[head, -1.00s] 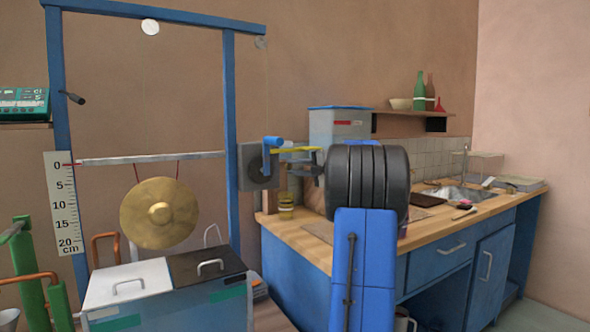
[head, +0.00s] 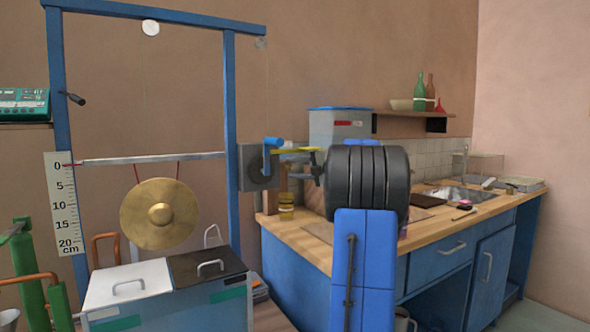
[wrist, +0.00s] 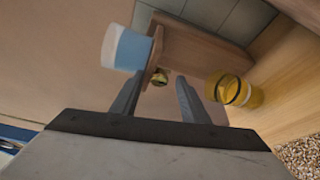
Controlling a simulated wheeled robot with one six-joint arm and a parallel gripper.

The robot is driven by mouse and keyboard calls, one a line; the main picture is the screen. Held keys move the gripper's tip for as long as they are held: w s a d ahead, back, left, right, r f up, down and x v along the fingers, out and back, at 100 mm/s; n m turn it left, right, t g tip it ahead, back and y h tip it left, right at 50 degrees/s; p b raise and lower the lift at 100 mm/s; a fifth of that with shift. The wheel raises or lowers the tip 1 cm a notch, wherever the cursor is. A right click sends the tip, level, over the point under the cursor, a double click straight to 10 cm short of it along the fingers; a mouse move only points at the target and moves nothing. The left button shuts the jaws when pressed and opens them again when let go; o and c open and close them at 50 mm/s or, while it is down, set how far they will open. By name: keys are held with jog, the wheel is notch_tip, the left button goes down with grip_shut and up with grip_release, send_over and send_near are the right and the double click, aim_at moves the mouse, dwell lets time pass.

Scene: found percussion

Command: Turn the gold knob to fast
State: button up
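A small gold knob (wrist: 160,79) sits on the end face of a wooden block (wrist: 200,52) in the wrist view. My gripper (wrist: 158,77) is open, with one dark finger to each side of the knob in the picture. I cannot tell whether either fingertip touches it. No fast marking is readable. In the head view the wooden block (head: 271,192) shows partly behind a crank box on the counter, and its knob cannot be made out. My arm covers part of that area.
A yellow jar (wrist: 235,90) stands close beside the block, right of my fingers. A blue and white cylinder (wrist: 127,47) is near the left finger. The grey box with a blue crank (head: 257,168) and blue frame (head: 231,130) stand left of the counter (head: 310,238).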

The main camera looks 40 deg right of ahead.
jog(key=shift+s, duration=0.1)
jog(key=s+d+r, duration=0.1)
jog(key=s+d, duration=0.1)
jog(key=s, duration=1.5)
jog(key=shift+d+r, duration=0.2)
jog(key=shift+d, duration=0.1)
